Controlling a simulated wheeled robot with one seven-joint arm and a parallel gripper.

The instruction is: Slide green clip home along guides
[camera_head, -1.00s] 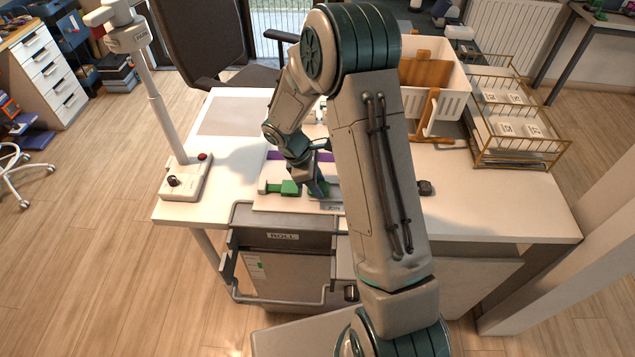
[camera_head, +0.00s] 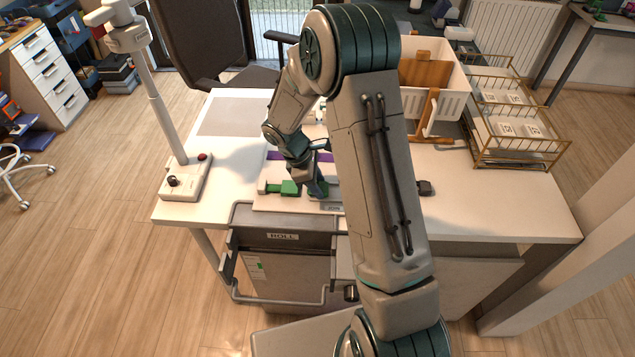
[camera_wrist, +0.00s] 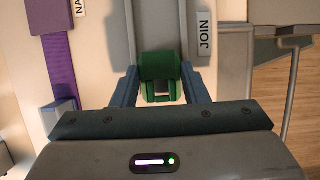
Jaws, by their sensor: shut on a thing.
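The green clip (camera_wrist: 160,67) sits between the two blue fingers of my gripper (camera_wrist: 160,88) in the wrist view. It also shows in the head view (camera_head: 290,188), just left of the gripper (camera_head: 315,188). My gripper is shut on it, low over the pale board (camera_head: 262,205). A smaller green piece (camera_head: 275,188) lies left of the clip in the head view. My arm hides the right part of the board, and the clip's contact with the guides cannot be made out.
A purple strip (camera_wrist: 58,60) runs along the board. A white control box with a post (camera_head: 185,180) stands at the table's left. A white crate (camera_head: 440,95) and a brass wire rack (camera_head: 510,120) are at the right.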

